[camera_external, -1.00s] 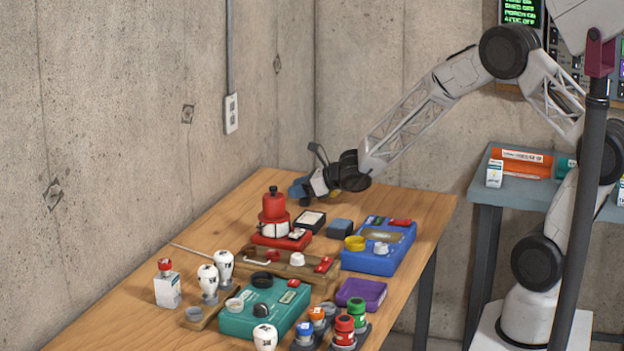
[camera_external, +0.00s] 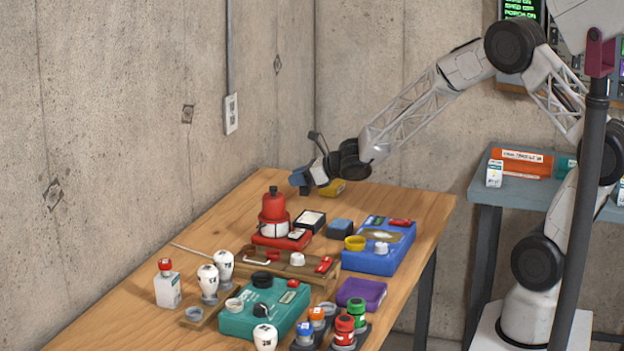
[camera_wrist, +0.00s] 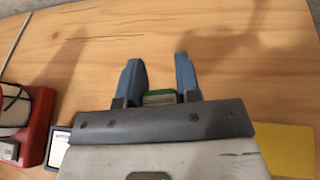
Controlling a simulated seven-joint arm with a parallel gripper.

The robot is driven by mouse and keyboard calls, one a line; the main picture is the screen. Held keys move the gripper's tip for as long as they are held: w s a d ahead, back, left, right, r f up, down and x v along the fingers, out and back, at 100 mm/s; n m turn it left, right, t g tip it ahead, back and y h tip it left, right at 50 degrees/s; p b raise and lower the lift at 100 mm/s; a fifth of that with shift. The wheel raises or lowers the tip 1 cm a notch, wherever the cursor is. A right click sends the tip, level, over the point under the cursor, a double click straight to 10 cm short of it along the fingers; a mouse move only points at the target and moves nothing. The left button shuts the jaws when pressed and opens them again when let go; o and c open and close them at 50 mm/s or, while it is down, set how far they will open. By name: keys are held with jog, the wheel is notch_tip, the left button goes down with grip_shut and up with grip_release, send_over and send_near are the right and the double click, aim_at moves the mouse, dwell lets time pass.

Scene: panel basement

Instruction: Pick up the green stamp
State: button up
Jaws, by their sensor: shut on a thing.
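The green stamp (camera_wrist: 160,97) shows in the wrist view as a small block with a green top and a pale label. It sits between the two blue fingers of my gripper (camera_wrist: 159,64), which is shut on it. In the external view my gripper (camera_external: 309,180) is just above the far end of the wooden table, and its fingers and wrist hide the stamp.
A yellow block (camera_external: 332,188) lies beside my gripper. A red stamp-like piece (camera_external: 273,205), an ink pad (camera_external: 311,219), a blue box (camera_external: 378,262) and a teal box (camera_external: 250,322) crowd the table (camera_external: 150,318) nearer the camera. A concrete wall stands behind.

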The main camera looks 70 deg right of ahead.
jog(key=s+a, duration=0.1)
jog(key=s, duration=0.4)
jog(key=s+a+r, duration=0.1)
jog(key=s, duration=0.4)
jog(key=s+a, duration=0.1)
jog(key=s, duration=0.4)
jog(key=shift+s+a+r, duration=0.25)
jog(key=shift+s+r, duration=0.05)
jog(key=shift+r, duration=0.05)
jog(key=shift+d, duration=0.1)
